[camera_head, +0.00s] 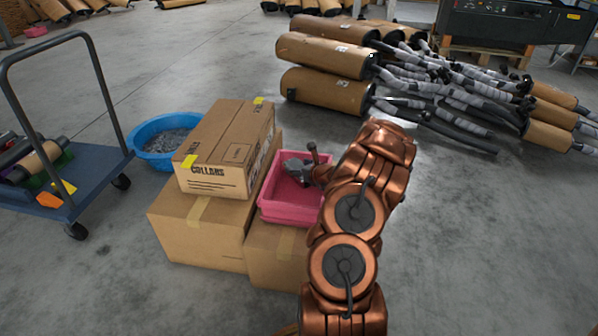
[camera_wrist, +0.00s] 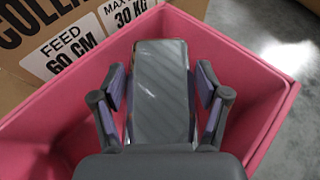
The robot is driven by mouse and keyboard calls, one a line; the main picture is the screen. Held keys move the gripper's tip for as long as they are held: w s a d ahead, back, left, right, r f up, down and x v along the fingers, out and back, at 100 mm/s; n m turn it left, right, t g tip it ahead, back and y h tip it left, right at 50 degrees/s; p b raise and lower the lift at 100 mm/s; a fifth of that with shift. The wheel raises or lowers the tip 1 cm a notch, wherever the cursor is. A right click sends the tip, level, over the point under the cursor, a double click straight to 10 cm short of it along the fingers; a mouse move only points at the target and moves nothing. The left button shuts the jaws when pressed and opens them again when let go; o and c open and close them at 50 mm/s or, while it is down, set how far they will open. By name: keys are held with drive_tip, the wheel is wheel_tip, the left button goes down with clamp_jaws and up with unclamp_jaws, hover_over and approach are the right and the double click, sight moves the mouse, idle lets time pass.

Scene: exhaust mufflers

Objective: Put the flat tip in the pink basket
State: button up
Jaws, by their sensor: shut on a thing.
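The pink basket (camera_head: 287,206) stands on a cardboard box, partly hidden behind my arm in the head view. My gripper (camera_head: 300,168) is at the basket opening. In the wrist view my gripper (camera_wrist: 164,100) is shut on the flat tip (camera_wrist: 161,75), a grey, flat, shiny piece held between the two finger pads. The pink basket's walls (camera_wrist: 245,70) surround the gripper and the tip on both sides and beyond. I cannot tell whether the tip touches the basket floor. The tip itself is hard to make out in the head view.
A taped cardboard box (camera_head: 225,150) rises just left of the basket, its printed side (camera_wrist: 60,35) close in the wrist view. A blue tub (camera_head: 160,158) and a cart (camera_head: 70,185) stand further left. Mufflers (camera_head: 325,90) lie behind. Open floor (camera_head: 480,230) is at right.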

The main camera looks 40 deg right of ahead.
drive_tip(key=shift+f, duration=0.25)
drive_tip(key=shift+f, duration=0.7)
drive_tip(key=o, duration=1.5)
drive_tip(key=shift+f, duration=0.15)
drive_tip(key=shift+r, duration=0.35)
